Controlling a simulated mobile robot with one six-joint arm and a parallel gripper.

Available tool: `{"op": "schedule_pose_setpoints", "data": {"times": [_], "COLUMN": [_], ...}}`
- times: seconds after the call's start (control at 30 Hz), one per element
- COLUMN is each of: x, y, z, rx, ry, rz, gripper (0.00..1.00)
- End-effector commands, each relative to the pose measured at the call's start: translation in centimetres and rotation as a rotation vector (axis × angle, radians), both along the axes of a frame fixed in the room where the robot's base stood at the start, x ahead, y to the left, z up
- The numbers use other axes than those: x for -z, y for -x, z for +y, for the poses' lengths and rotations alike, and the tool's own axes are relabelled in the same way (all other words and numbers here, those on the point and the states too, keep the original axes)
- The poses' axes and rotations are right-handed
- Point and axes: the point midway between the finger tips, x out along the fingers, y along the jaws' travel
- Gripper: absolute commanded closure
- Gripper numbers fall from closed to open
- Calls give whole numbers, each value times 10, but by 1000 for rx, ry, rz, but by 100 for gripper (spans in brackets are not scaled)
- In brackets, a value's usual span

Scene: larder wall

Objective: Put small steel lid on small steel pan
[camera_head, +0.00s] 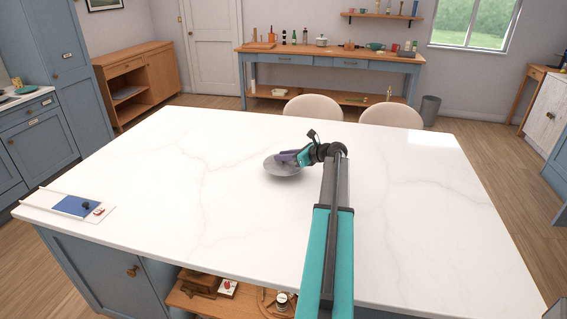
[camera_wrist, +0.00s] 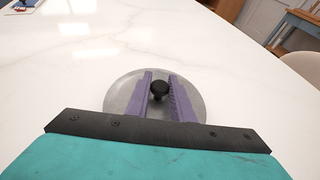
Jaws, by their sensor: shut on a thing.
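The small steel lid (camera_head: 283,168) is a round grey disc over the middle of the white marble island. In the wrist view the lid (camera_wrist: 122,98) shows its black knob (camera_wrist: 159,90) between the two purple fingers. My gripper (camera_head: 286,157) reaches in from the right and is shut on the lid by this knob; the fingers also show in the wrist view (camera_wrist: 160,84). I cannot tell whether the lid touches the marble or is held just above it. I cannot make out a small steel pan in either view.
The island top (camera_head: 220,150) is mostly bare. A white board with a blue patch (camera_head: 75,206) lies at its left end. Two beige chairs (camera_head: 313,107) stand behind it. A blue sideboard (camera_head: 330,61) with several kitchen things, including a pot (camera_head: 321,41), stands at the back wall.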

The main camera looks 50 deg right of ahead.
Motion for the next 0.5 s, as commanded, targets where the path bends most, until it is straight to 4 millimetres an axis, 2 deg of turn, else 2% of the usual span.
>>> {"op": "schedule_pose_setpoints", "data": {"times": [0.37,0.5], "x": [0,14], "y": [-7,-6], "z": [-7,-6], "rx": [0,0], "ry": [0,-2], "rz": [-1,0], "gripper": [100,100]}}
